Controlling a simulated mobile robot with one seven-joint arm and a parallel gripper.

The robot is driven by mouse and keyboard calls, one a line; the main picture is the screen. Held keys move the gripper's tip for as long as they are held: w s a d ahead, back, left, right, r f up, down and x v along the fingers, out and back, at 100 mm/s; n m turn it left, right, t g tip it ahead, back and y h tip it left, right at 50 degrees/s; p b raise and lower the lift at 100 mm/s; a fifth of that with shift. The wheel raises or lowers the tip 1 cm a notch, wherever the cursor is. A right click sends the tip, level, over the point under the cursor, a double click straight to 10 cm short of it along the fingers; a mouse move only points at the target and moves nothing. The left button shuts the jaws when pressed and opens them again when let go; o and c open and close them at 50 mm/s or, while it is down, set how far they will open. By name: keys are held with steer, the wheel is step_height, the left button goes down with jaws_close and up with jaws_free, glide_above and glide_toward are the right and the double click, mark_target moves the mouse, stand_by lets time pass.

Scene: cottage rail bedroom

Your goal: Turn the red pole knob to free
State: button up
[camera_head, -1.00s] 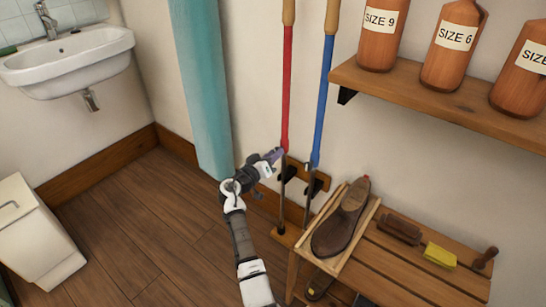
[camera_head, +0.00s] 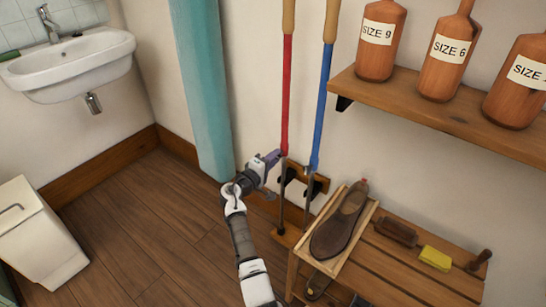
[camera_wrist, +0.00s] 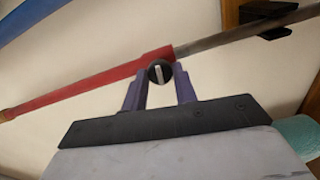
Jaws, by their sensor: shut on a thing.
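The red pole (camera_head: 287,95) stands upright against the wall, with a wooden grip on top and a thin metal shaft below. In the wrist view the red pole (camera_wrist: 95,88) runs diagonally. Its knob (camera_wrist: 160,72) is a round black cap with a pale bar across it, at the lower end of the red sleeve. My gripper (camera_wrist: 159,82) has its purple fingers shut on the knob, one on each side. In the head view my gripper (camera_head: 274,158) reaches the pole from the left and hides the knob.
A blue pole (camera_head: 325,100) stands close to the right, in the same wooden wall rack (camera_head: 318,182). A bench (camera_head: 425,265) with a shoe (camera_head: 340,220) and brushes is at right. A shelf (camera_head: 450,120) with bottle-like wooden pieces is above.

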steer(key=shift+n, duration=0.6)
steer(key=o, duration=1)
steer(key=shift+s, duration=0.15)
